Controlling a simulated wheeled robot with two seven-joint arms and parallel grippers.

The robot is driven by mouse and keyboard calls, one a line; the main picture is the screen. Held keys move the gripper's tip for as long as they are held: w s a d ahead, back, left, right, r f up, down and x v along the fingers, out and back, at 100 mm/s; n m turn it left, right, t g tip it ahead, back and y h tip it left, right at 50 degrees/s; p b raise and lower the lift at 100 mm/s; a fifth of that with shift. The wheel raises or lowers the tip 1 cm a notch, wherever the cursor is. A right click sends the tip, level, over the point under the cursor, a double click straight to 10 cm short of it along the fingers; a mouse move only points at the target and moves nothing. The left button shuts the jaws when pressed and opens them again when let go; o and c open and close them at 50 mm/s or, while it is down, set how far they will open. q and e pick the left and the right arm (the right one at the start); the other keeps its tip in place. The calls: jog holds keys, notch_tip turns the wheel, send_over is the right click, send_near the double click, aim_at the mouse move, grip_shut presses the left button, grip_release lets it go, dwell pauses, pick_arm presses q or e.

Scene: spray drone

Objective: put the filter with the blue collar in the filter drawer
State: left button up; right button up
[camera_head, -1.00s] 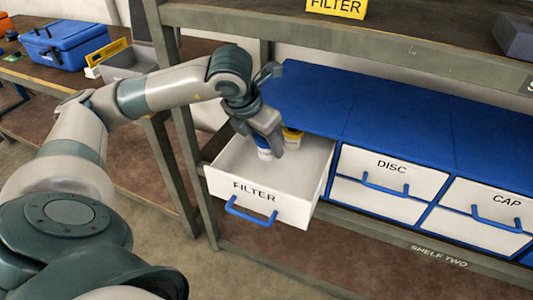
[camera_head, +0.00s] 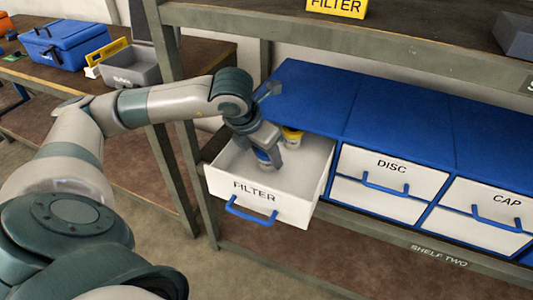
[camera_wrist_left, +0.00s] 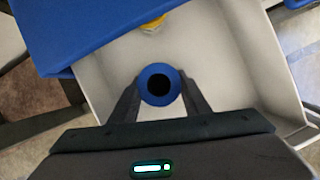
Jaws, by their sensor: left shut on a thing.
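The filter drawer (camera_head: 222,184), white with a FILTER label and a blue handle, is pulled open on the shelf. My left gripper (camera_head: 268,160) points down inside the drawer. It is shut on the filter with the blue collar, whose blue ring (camera_wrist_left: 160,66) with a dark hole shows between the fingers in the left wrist view. In the head view only a bit of blue (camera_head: 263,156) shows beside the fingers. I cannot tell whether the filter touches the drawer floor. My right gripper is not in view.
A yellow-collared thing (camera_head: 293,136) stands at the back of the drawer, under the blue cabinet top (camera_head: 390,105). Closed DISC (camera_head: 392,166) and CAP (camera_head: 507,200) drawers are to the right. A shelf edge (camera_head: 400,60) runs above. A blue toolbox (camera_head: 55,45) and grey bin (camera_head: 132,68) are left.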

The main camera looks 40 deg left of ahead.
pick_arm(q)
jog(key=shift+f, duration=0.1)
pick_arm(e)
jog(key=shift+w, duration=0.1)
pick_arm(q)
jog(key=o, duration=1.1)
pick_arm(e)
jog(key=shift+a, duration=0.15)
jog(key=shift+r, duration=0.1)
pick_arm(q)
jog(key=shift+r, duration=0.2)
jog(key=shift+s+r, duration=0.1)
jog(key=shift+r, duration=0.2)
jog(key=v, duration=1.1)
jog(key=shift+r+p, duration=0.15)
jog(key=shift+p, duration=0.25)
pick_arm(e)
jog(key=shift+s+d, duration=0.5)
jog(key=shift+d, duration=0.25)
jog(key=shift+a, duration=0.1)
